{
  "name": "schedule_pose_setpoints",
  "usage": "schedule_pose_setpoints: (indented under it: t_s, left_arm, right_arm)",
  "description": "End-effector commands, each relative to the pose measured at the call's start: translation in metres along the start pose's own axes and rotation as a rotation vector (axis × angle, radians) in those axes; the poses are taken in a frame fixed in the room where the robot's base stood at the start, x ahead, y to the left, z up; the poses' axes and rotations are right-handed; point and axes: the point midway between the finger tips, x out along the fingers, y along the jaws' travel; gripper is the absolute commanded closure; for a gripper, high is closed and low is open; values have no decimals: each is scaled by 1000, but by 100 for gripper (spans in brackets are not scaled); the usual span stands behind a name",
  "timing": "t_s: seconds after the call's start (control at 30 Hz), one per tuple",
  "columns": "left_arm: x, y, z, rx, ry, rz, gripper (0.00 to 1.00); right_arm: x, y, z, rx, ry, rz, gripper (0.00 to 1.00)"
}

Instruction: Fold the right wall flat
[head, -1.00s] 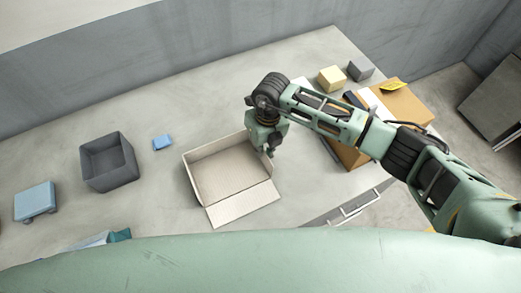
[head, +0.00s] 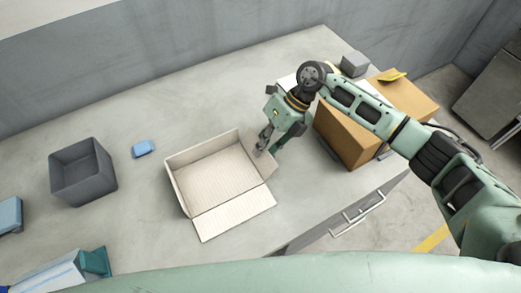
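The cream box (head: 181,191) stands open on the grey table. Its front wall (head: 235,213) lies folded out flat on the table side nearest me. Its left and back walls stand up. The right wall (head: 260,172) leans outward to the right, partly covered by my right gripper. My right gripper (head: 264,148) points down at the top of this wall and seems to touch it. Its fingers are small and partly hidden, so I cannot tell whether they are closed on the wall.
A dark grey bin (head: 84,175) and a small blue item (head: 143,148) stand left of the box. A brown carton (head: 345,137) stands to the right, behind my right arm. The table between the box and the carton is clear.

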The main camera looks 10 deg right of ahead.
Motion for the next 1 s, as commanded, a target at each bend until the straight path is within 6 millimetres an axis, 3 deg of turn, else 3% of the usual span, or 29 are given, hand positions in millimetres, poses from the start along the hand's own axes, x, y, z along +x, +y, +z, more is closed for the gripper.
schedule_pose_setpoints:
  t_s: [0.33, 0.6, 0.87, 1.0]
  left_arm:
    - [0, 0, 1, 0, -1, 0, 60]
    - [0, 0, 1, -1, -1, 0, 60]
    - [0, -1, 3, -2, -4, -1, 60]
    - [0, -1, 3, -2, -3, -1, 60]
  right_arm:
    - [0, 0, 0, 0, 1, 3, 100]
    - [0, 0, 0, 0, 1, 2, 78]
    - [0, 0, 0, 0, 1, 2, 78]
    - [-11, -1, 1, 0, -1, 0, 78]
